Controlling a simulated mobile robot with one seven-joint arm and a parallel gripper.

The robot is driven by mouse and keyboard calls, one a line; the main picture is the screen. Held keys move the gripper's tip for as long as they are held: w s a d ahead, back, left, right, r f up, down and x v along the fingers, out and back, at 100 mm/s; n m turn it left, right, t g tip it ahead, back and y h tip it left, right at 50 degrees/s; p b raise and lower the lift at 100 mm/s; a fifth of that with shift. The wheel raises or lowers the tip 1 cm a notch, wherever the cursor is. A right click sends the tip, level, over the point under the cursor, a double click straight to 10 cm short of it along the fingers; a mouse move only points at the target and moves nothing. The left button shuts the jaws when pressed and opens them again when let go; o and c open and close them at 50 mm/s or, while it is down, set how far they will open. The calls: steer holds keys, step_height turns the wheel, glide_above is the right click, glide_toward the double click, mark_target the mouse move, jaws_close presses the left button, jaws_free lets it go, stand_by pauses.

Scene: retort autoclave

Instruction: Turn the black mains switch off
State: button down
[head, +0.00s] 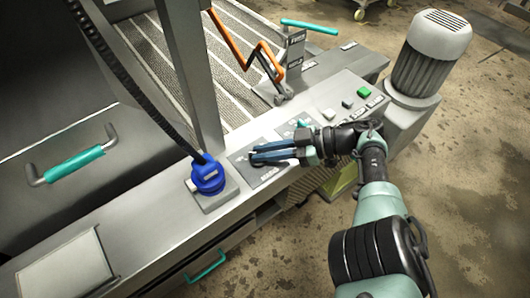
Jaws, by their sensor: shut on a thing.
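The black mains switch (284,163) is on the grey label plate (252,175) of the machine's sloping control ledge, in the head view. Only a small dark part of it shows, as my fingers cover most of it. My gripper (254,155) reaches in from the right with its blue fingers low over this plate. The fingers are closed around the switch. The switch's exact angle is hidden, and the plate's lettering is too small to read.
A blue plug (208,177) with a black cable stands left of the gripper. A green button (364,92) and grey buttons (347,103) sit to the right along the ledge. An orange lever (243,58) is behind, and a grey motor (431,53) is at the right.

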steer(key=shift+a, duration=0.1)
steer(key=c, duration=0.8)
jaws_free()
steer(key=shift+c, duration=0.2)
steer(key=b+v, duration=0.7)
steer(key=v, duration=0.6)
steer(key=shift+f, duration=0.15)
